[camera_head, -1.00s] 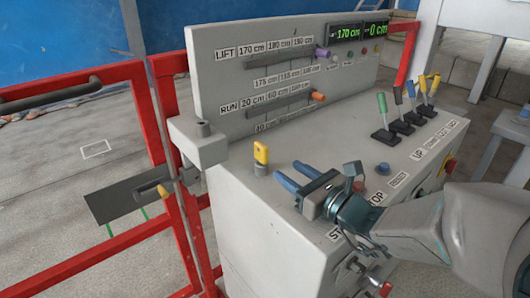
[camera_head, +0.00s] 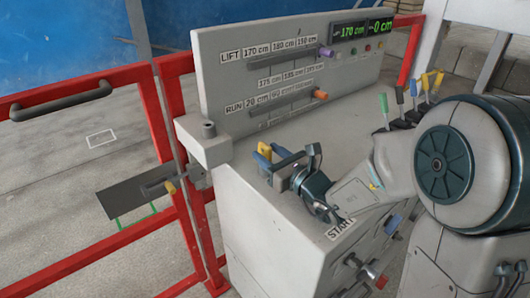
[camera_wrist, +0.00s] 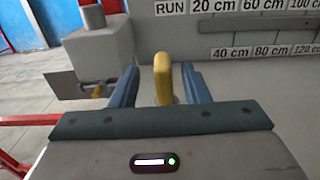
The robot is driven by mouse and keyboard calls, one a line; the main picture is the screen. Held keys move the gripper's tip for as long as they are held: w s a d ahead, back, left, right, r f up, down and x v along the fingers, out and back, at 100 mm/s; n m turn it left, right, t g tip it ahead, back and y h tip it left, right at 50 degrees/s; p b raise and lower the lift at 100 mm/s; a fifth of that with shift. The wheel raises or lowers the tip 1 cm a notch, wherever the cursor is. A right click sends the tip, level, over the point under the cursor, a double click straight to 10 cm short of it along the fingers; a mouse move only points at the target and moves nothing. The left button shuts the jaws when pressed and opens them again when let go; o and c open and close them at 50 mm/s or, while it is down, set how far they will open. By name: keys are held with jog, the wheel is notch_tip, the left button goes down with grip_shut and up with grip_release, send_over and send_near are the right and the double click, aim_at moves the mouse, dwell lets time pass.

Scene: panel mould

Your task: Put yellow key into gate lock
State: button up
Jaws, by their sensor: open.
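The yellow key (camera_head: 264,149) stands upright on the left part of the grey console top. In the wrist view the yellow key (camera_wrist: 163,78) is between the two blue fingers of my gripper (camera_wrist: 160,88), with a gap on each side. In the head view my gripper (camera_head: 268,160) is at the key, its fingers partly hiding it. The gripper is open. The gate lock, a grey plate (camera_head: 140,194) with a yellow knob-like piece (camera_head: 170,187), is on the red gate left of the console. The plate also shows in the wrist view (camera_wrist: 66,85).
The grey console panel (camera_head: 225,80) with LIFT and RUN sliders rises behind the key. A grey block with a post (camera_head: 205,145) juts out at the console's left corner. Several coloured levers (camera_head: 412,95) stand at the right. Red gate bars (camera_head: 155,110) run along the left.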

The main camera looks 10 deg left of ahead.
aim_at(261, 146)
jog(key=x, duration=0.4)
jog(key=shift+w+p, duration=0.15)
jog(key=shift+p, duration=0.15)
grip_shut()
